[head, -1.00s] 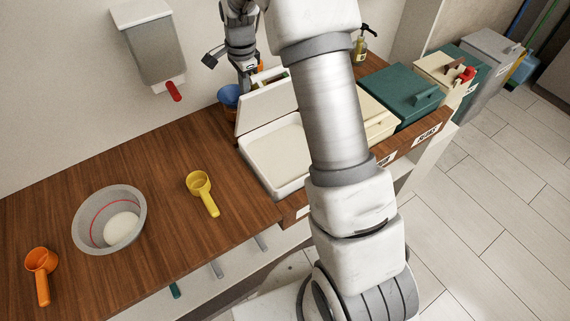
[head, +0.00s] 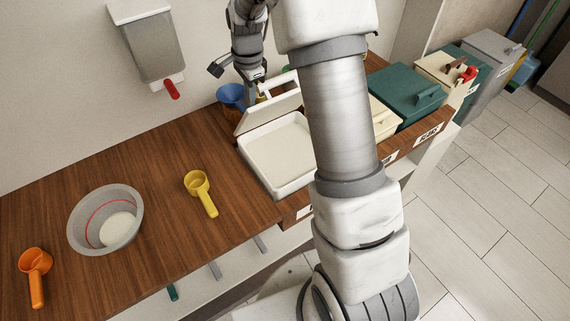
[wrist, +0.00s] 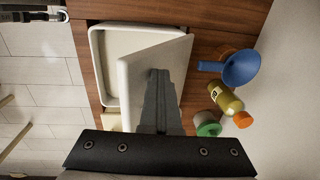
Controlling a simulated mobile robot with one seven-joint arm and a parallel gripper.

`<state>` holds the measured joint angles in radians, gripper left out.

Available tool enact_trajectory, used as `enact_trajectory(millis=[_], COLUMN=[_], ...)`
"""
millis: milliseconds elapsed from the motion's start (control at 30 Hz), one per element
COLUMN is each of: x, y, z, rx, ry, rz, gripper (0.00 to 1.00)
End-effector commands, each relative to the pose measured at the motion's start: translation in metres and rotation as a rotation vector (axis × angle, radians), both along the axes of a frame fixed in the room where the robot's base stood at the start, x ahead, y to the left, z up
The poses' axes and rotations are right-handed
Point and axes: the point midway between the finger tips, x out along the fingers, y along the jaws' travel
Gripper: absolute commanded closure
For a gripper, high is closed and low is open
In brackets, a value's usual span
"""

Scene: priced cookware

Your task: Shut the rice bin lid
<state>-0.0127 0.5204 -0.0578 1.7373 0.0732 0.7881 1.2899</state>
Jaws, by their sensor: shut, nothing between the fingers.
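The open cream-white bin (head: 273,178) is set in the counter, with pale contents; its front label is mostly hidden by my arm. I take it as the rice bin. Its lid (head: 270,108) stands partly raised at the back edge, leaning over the bin. In the wrist view the lid (wrist: 132,82) covers part of the bin (wrist: 98,75). My gripper (wrist: 160,76) is shut and empty, at the lid's back side. In the head view my gripper (head: 257,92) is behind the lid, its tips partly hidden; contact is unclear.
A yellow scoop (head: 200,193) and a grey bowl (head: 105,220) lie left. A green-lidded bin (head: 405,95) stands right. A dispenser (head: 148,50) hangs on the wall.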

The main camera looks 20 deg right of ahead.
Motion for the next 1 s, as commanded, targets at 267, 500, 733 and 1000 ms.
enact_trajectory(millis=[267, 500, 733, 1000], x=[-0.007, -0.008, -0.017, -0.030], y=[-0.001, -0.001, -0.003, -0.006], z=[-0.004, -0.004, -0.012, -0.021], rx=[0.000, 0.000, 0.000, 0.000], ry=[0.001, 0.001, 0.001, 0.001], rz=[0.001, 0.001, 0.001, 0.000], gripper=[1.00, 1.00, 1.00, 1.00])
